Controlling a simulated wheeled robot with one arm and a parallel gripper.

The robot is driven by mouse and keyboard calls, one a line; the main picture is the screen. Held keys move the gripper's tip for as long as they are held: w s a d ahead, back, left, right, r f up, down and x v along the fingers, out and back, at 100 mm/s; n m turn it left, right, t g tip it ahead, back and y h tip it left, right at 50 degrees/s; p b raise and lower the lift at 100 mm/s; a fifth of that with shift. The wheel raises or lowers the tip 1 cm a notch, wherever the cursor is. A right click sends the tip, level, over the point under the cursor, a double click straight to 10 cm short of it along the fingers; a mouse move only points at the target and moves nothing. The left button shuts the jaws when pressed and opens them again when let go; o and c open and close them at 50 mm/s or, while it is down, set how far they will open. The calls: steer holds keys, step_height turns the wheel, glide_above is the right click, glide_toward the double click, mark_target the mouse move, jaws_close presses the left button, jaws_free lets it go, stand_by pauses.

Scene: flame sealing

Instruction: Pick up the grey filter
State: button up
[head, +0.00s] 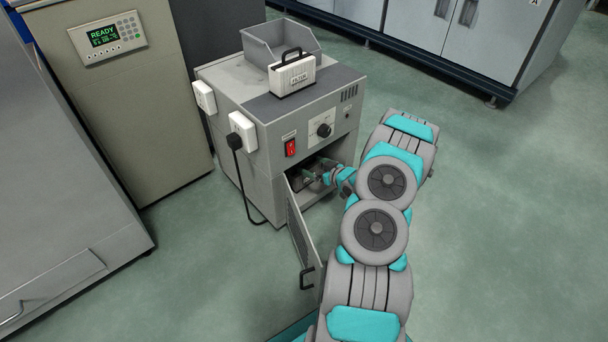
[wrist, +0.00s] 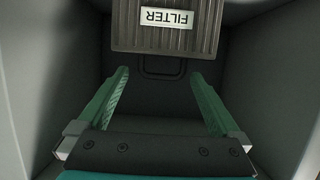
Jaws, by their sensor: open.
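The grey filter (wrist: 165,36) shows at the top of the wrist view, inside the machine's lower compartment. It has a ribbed dark grey face and a pale label whose word FILTER reads upside down. A thin dark handle (wrist: 163,76) shows just below it in that picture. My gripper (wrist: 160,74) is open, with one green finger on each side of the handle and nothing held between them. I cannot tell how far the fingertips are from the handle in depth. In the head view my gripper (head: 322,176) reaches into the compartment opening, and the grey filter cannot be made out there.
The grey machine (head: 240,180) has its lower door (head: 305,240) swung open, left of my arm. A white filter (head: 292,76) with a black handle stands on top, in front of a grey bin (head: 264,48). Compartment walls flank my gripper closely. Floor at right is clear.

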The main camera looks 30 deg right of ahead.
steer(key=shift+x, duration=2.25)
steer(key=shift+r, duration=0.1)
steer(key=shift+a, duration=0.1)
steer(key=shift+c, duration=0.4)
jaws_close()
